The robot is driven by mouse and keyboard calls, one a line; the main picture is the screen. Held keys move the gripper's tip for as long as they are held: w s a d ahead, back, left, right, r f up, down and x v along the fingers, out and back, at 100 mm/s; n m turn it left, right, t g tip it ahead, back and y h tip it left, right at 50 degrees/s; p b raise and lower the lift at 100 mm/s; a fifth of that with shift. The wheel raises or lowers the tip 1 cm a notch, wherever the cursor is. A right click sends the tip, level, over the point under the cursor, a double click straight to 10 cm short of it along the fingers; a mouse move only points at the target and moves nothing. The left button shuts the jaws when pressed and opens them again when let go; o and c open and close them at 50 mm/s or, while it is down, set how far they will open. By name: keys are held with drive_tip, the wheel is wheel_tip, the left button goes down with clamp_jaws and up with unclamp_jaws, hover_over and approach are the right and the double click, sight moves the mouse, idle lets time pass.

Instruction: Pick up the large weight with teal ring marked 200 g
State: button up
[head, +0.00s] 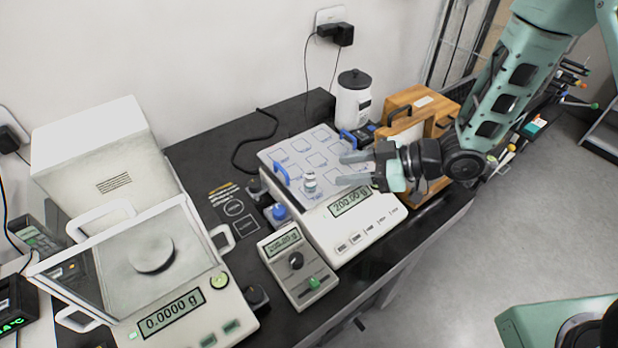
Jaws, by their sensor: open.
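A small silvery weight (310,183) with a bluish band stands upright on a pale tray (284,156) with blue handles, near the tray's front left. Its 200 g marking is too small to read. The tray lies on a white balance (345,229) whose display reads about 200.00 g. My gripper (343,169) is open, its two fingers reaching left over the tray. The fingertips are just right of the weight, with a visible gap between them and it. Nothing shows between the fingers.
An analytical balance (190,310) reading 0.0000 g, with a glass shield, stands at the left. A small control box (298,268) sits in front of the tray balance. A white jar (353,100) and a wooden case (415,98) stand behind. The black bench has little free room.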

sight(314, 174)
drive_tip(key=x, duration=0.4)
drive_tip(key=shift+p, duration=0.4)
drive_tip(key=p+x, duration=0.2)
drive_tip(key=x, duration=0.2)
drive_tip(key=shift+s+a, duration=0.1)
drive_tip(key=shift+a, duration=0.05)
drive_tip(key=shift+a+f, duration=0.25)
drive_tip(key=shift+a, duration=0.15)
clamp_jaws()
